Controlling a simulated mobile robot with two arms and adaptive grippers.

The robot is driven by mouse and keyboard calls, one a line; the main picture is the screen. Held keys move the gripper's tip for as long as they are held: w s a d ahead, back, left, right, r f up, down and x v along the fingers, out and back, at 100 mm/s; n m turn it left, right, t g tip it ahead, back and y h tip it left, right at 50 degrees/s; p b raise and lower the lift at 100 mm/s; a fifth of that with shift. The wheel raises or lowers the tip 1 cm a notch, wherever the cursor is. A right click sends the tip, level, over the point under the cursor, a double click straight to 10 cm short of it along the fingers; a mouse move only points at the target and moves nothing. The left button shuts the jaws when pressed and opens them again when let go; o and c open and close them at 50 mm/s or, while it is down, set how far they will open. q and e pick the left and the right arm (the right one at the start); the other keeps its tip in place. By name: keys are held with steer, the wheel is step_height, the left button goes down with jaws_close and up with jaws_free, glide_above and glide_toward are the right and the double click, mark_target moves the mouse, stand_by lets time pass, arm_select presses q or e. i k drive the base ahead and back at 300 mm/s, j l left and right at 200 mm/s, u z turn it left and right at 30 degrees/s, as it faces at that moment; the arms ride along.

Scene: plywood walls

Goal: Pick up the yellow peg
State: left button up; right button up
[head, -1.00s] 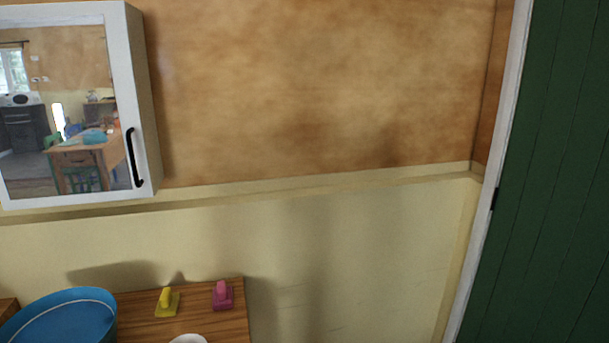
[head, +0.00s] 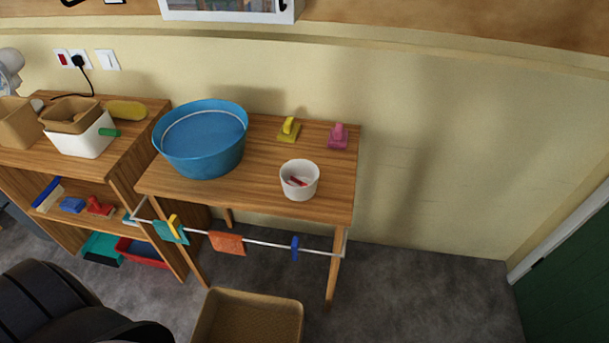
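A small yellow piece that looks like a peg (head: 174,222) sits on a teal cloth (head: 166,233) hanging on the white rail (head: 270,242) at the table's front. Another yellow object, an upright piece on a flat base (head: 289,131), stands at the back of the wooden table (head: 262,158); I cannot tell if it is a peg. A similar pink object (head: 338,137) stands to its right. A dark part, probably of my own arm, fills the bottom left corner. No gripper fingers show.
A blue basin (head: 203,140) and a white pot (head: 300,180) stand on the table. An orange cloth (head: 227,243) and a blue piece (head: 295,246) hang on the rail. A woven basket (head: 250,316) is on the floor below. Floor to the right is clear.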

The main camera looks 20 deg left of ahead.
mark_target(174, 221)
steer(key=u, duration=1.85)
steer(key=j, duration=0.15)
